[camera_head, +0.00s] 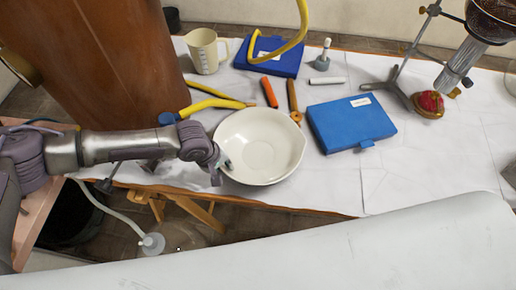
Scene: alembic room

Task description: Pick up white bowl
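The white bowl (262,146) lies upright and empty on the white-covered table, near its front edge. My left arm comes in from the left, and my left gripper (222,163) is at the bowl's left rim. The fingertips overlap the rim in the picture; the fingers are small and partly hidden, so I cannot tell whether they grip it. My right gripper is out of view.
A blue case (350,124) lies right of the bowl, and another blue case (270,56) lies behind. An orange-handled tool (269,92) and yellow-handled pliers (215,104) lie close behind. A beige measuring jug (204,51) stands back left. A metal stand (403,62) is at right.

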